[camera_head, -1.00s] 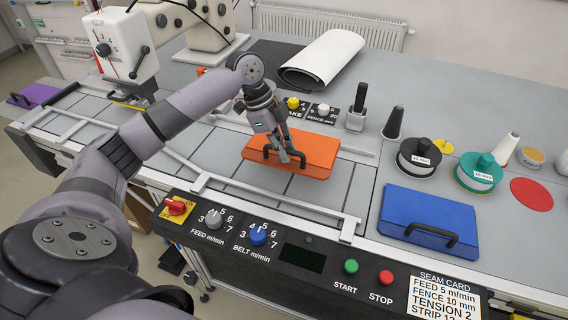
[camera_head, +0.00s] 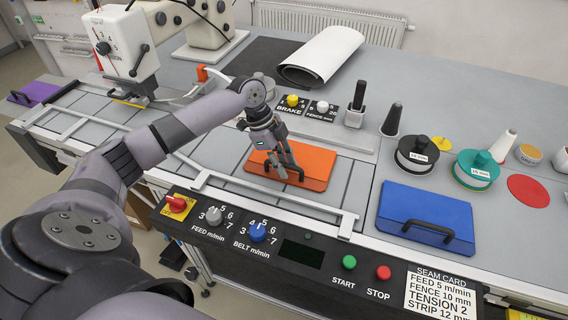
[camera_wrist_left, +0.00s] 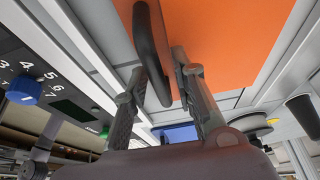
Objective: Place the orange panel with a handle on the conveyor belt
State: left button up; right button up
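The orange panel (camera_head: 312,166) is flat, with a black handle (camera_wrist_left: 150,50) along its near edge. In the head view it is over the grey segmented conveyor belt (camera_head: 212,158), near the front guide rail; whether it touches the belt is hard to tell. My left gripper (camera_head: 289,174) reaches down to the handle. In the left wrist view its two fingers (camera_wrist_left: 165,68) are on either side of the handle, close against it, and the panel (camera_wrist_left: 225,35) fills the upper right. My right gripper is not in view.
A blue panel with a handle (camera_head: 425,214) lies on the right, and a purple one (camera_head: 35,93) at the far left. The control panel (camera_head: 290,246) runs along the front. Spools (camera_head: 416,154) and cones stand at the right. White rails (camera_head: 300,200) border the belt.

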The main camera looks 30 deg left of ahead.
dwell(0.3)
pick_arm(q)
jog(key=b+v, duration=0.2)
jog(key=v, duration=0.9)
jog(key=shift+a, duration=0.1)
jog(key=shift+a+r, duration=0.15)
jog(key=shift+r, duration=0.3)
